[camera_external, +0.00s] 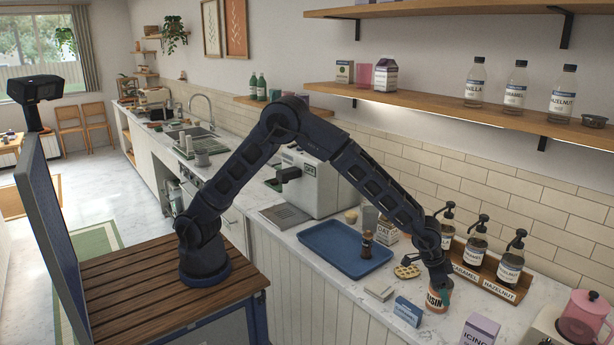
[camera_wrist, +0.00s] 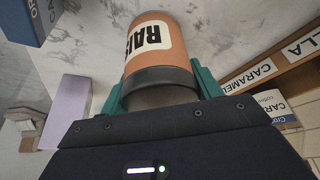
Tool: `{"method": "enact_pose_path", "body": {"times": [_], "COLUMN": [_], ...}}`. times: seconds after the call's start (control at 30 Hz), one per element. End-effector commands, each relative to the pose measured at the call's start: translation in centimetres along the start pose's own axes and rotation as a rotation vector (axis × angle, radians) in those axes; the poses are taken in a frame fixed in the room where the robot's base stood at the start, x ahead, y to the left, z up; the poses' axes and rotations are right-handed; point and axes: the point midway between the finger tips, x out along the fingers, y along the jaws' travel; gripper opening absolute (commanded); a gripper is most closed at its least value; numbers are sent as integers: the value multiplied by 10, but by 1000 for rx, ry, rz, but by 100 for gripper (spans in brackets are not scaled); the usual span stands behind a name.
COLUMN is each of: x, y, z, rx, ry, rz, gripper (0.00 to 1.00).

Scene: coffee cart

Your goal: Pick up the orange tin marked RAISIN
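The orange tin marked RAISIN (camera_external: 437,297) is upright at the counter, just below my gripper (camera_external: 441,288). I cannot tell whether its base touches the counter. In the wrist view the tin (camera_wrist: 158,45) shows its orange side, white label and dark band. The teal fingers of my gripper (camera_wrist: 160,92) lie along both sides of the tin, with no clear gap on either side. They look shut on its dark-banded end. The far side of the tin is hidden.
Pump bottles in a wooden rack (camera_external: 484,280) stand close behind the tin. A blue box (camera_external: 408,311) is to its left and a lilac box (camera_external: 479,330) in front right. A waffle-like item (camera_external: 406,271) and a blue tray (camera_external: 335,234) lie further left.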

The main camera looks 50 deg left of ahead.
Motion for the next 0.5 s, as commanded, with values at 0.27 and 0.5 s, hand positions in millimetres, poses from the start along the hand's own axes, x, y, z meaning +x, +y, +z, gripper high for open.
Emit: {"method": "enact_pose_path", "body": {"times": [0.27,0.5], "x": [0,-9], "y": [0,0], "z": [0,-4], "rx": [0,0], "ry": [0,1], "rz": [0,1], "gripper": [34,34]}}
